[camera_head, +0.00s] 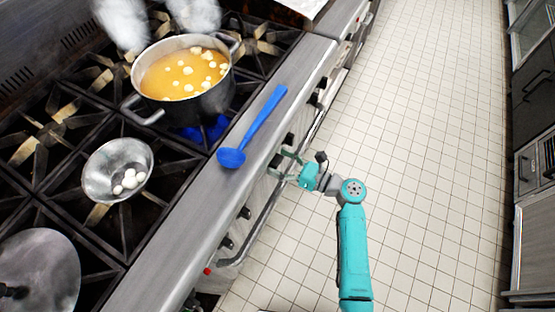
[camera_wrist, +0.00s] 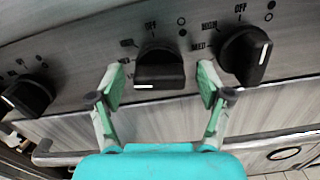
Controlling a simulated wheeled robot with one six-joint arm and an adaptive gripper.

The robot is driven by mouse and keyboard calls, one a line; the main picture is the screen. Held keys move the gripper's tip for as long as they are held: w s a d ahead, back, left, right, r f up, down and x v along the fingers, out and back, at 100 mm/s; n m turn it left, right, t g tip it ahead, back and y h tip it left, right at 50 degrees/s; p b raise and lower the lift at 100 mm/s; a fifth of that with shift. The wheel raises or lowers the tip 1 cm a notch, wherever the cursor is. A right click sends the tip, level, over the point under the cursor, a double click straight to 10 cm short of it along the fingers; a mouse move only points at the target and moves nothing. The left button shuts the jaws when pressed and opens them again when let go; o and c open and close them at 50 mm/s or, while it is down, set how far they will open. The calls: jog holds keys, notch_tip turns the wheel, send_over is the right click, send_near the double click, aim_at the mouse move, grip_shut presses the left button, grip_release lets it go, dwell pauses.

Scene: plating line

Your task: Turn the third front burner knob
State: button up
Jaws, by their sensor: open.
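A black burner knob (camera_wrist: 158,66) sits on the stove's front panel in the wrist view, with a white mark along its lower edge and an OFF label above it. My gripper (camera_wrist: 160,82) is open, with one green finger on each side of this knob. I cannot tell whether the fingers touch it. A second knob (camera_wrist: 245,55) is just right of the right finger, and another knob (camera_wrist: 28,97) is at the far left. In the head view my gripper (camera_head: 283,165) is at the front panel, partly hiding the knobs there; a knob (camera_head: 244,212) shows nearer the camera.
A rail (camera_wrist: 60,158) runs below the knobs. On the stove are a pot of soup (camera_head: 187,75), a blue ladle (camera_head: 255,128) lying on the front ledge, a metal bowl (camera_head: 105,180) with white balls and a lid (camera_head: 40,270). The tiled floor (camera_head: 430,150) to the right is clear.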

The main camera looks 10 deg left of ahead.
jog(key=shift+w+a, duration=0.15)
jog(key=shift+a, duration=0.35)
jog(key=c, duration=1.1)
jog(key=shift+c, duration=0.2)
jog(key=shift+n, duration=0.4)
jog(key=n, duration=0.6)
